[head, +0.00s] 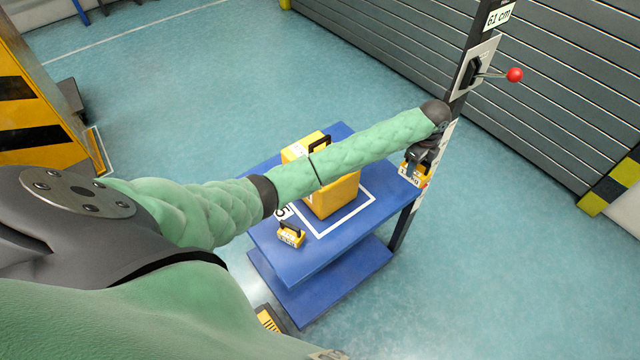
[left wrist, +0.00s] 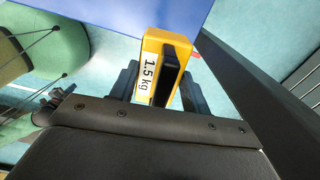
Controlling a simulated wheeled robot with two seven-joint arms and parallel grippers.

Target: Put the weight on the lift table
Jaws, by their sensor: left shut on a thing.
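My left gripper (head: 418,160) is shut on a small yellow weight (head: 414,174) with a dark handle. In the left wrist view the same weight (left wrist: 153,68) reads 1.5 kg and sits between the dark fingers. A blue table (head: 283,262) with a white outline on its top and a lower shelf stands below my arm; I take it as the lift table. The held weight shows at its right-hand edge, by the dark post. I cannot tell whether it touches the table. My right gripper is not in view.
A large yellow box (head: 337,196) stands on the table, partly behind my arm. Another small yellow weight (head: 290,235) is near the front left corner. A dark post bears a red-knobbed lever (head: 514,75) and a 61 cm sign (head: 498,15). A grey shutter (head: 560,100) stands behind.

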